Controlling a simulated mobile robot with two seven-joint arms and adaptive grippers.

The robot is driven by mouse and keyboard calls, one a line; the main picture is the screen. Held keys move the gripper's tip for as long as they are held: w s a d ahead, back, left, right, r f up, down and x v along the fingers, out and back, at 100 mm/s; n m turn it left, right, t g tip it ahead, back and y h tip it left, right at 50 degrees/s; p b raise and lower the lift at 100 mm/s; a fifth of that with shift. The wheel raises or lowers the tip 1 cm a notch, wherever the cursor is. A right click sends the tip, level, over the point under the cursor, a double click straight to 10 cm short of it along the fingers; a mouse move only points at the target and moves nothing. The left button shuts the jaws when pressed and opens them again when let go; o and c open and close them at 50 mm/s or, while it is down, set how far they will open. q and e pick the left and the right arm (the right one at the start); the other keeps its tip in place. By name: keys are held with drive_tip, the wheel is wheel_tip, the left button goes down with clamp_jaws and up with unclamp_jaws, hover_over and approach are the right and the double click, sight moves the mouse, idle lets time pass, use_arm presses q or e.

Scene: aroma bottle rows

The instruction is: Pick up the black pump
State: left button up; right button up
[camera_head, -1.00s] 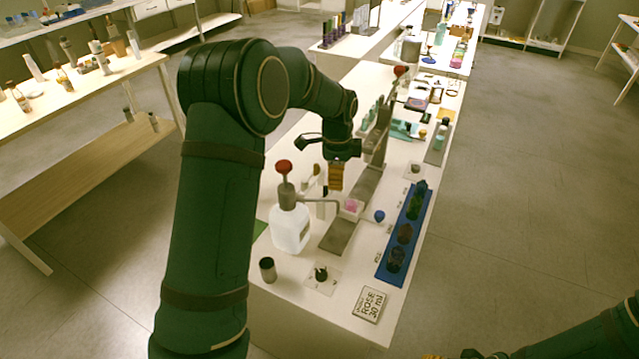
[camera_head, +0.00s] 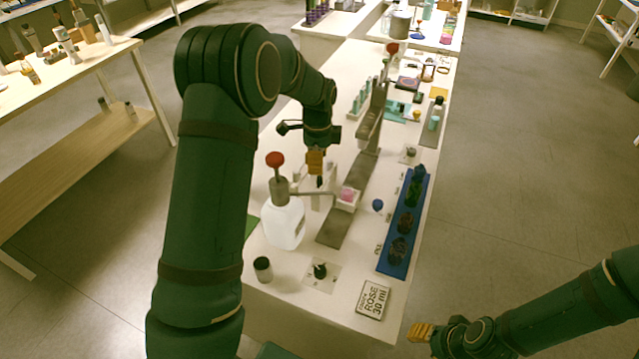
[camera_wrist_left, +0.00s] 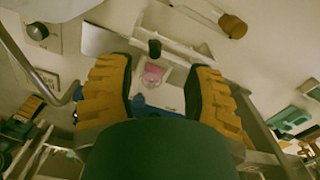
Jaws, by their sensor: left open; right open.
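A small black piece that looks like the black pump (camera_head: 319,182) stands just below my left gripper in the head view, near the pink piece (camera_head: 347,194) in its pale holder. In the left wrist view a short black cylinder (camera_wrist_left: 154,47) shows beyond the gap between the fingers, apart from them; it appears to be the same piece. My left gripper (camera_head: 315,162) points down, open and empty, its yellow pads wide apart in the wrist view (camera_wrist_left: 160,95). My right gripper (camera_head: 418,332) is open, low at the right, off the table's edge.
A white bottle (camera_head: 284,222) with a red-topped dispenser and side spout stands left of the holder. A blue tray (camera_head: 391,262) with several dark bottles lies along the right edge. A dark knob (camera_head: 320,270), a grey cup (camera_head: 263,268) and a ROSE sign (camera_head: 373,299) are in front.

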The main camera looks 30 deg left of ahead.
sight(319, 177)
use_arm(q)
drive_tip(key=shift+s+d+f+b, duration=0.15)
drive_tip(key=shift+f+b, duration=0.25)
drive_tip(key=shift+f, duration=1.2)
drive_tip(key=shift+s+d+f+b, duration=0.15)
drive_tip(key=shift+f+b, duration=0.2)
drive_tip(key=shift+f, duration=1.2)
clamp_jaws()
